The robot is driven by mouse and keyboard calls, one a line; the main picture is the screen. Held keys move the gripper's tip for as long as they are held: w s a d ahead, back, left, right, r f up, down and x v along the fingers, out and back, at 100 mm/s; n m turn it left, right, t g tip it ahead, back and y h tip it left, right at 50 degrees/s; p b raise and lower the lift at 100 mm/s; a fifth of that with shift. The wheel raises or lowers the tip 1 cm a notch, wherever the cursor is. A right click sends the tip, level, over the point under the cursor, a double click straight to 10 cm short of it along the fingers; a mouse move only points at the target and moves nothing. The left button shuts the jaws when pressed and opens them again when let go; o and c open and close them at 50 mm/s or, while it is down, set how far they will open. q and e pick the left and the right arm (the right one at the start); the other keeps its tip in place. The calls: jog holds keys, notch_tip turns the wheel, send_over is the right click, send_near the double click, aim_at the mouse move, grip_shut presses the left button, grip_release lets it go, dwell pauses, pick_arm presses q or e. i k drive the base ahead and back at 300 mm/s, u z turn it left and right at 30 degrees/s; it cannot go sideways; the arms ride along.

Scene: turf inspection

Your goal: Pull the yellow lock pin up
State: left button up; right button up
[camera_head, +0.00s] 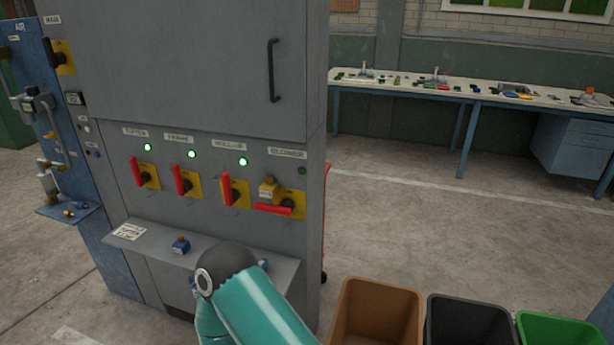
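A small yellow block with a brownish top (268,188) sits at the rightmost switch on the grey cabinet; it may be the yellow lock pin, but it is too small to be sure. Below it the red handle (273,208) of that switch lies horizontal on a yellow plate (297,205). The lamp above this switch (302,171) is dark. Three switches to its left have upright red handles and lit green lamps. A teal arm of mine rises in front of the cabinet shelf, below the switches. Neither gripper shows in the head view.
A blue padlock-like item (180,246) rests on the cabinet's shelf (215,262), partly covered by my arm. Brown (375,290), black (468,305) and green (560,320) bins stand at the lower right. A blue-legged bench (440,85) with small parts runs along the back wall. Open floor lies between.

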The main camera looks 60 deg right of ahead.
aim_at(266, 191)
jog(key=z, duration=0.35)
jog(key=i, duration=0.85)
jog(key=z, duration=0.55)
jog(key=k, duration=0.9)
jog(key=z, duration=0.2)
jog(key=i, duration=0.9)
jog(key=u, duration=0.05)
